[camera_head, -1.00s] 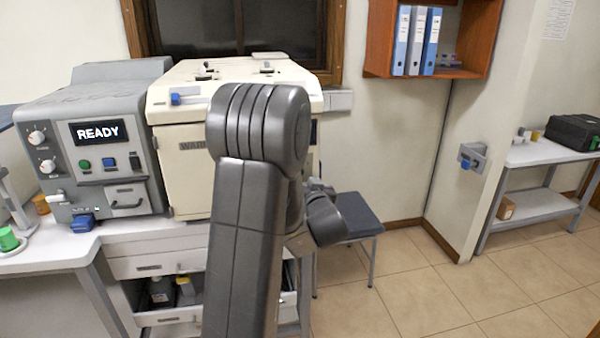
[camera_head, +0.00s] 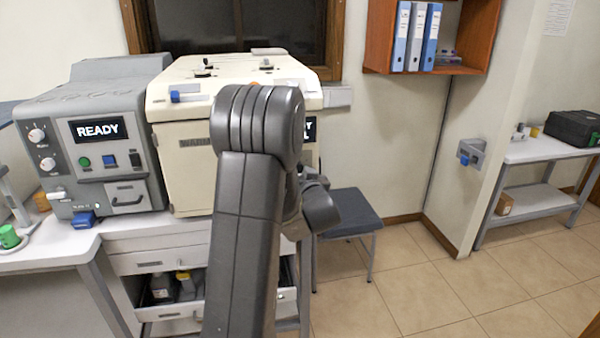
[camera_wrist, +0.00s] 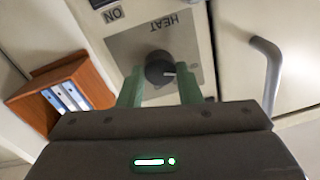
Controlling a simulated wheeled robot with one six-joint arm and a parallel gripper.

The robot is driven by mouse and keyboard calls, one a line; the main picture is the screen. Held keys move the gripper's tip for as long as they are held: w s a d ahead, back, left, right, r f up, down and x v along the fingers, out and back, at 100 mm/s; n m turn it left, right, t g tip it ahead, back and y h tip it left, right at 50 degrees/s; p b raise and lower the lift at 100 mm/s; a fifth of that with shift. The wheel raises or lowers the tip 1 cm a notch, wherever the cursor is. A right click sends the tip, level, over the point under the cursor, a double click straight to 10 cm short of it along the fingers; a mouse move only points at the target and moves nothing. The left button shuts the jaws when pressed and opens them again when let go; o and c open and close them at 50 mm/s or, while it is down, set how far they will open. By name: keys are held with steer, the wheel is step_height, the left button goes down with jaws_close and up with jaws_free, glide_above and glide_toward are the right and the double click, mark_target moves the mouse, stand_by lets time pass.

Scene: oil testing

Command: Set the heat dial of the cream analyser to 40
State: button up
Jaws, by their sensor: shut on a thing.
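The cream analyser (camera_head: 185,165) stands on the counter in the head view, its front partly behind my arm. A sliver of its display shows to the right of my arm. In the wrist view, its grey panel (camera_wrist: 126,46) reads HEAT upside down. The round dark heat dial (camera_wrist: 158,66) sits on that panel, with a pale pointer mark toward the picture's right. My gripper (camera_wrist: 160,82) has its green fingers on either side of the dial and is shut on it. The dial's scale numbers are not readable. My gripper is hidden in the head view.
A grey analyser (camera_head: 95,135) showing READY stands to the left. A stool (camera_head: 350,212) stands right of the counter; the floor beyond is open.

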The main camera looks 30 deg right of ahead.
steer(key=m+b, duration=0.1)
steer(key=m, duration=0.7)
stand_by(0.5)
steer(key=shift+m, duration=0.4)
steer(key=o, duration=1)
steer(key=shift+d, duration=0.1)
steer(key=shift+s, duration=0.1)
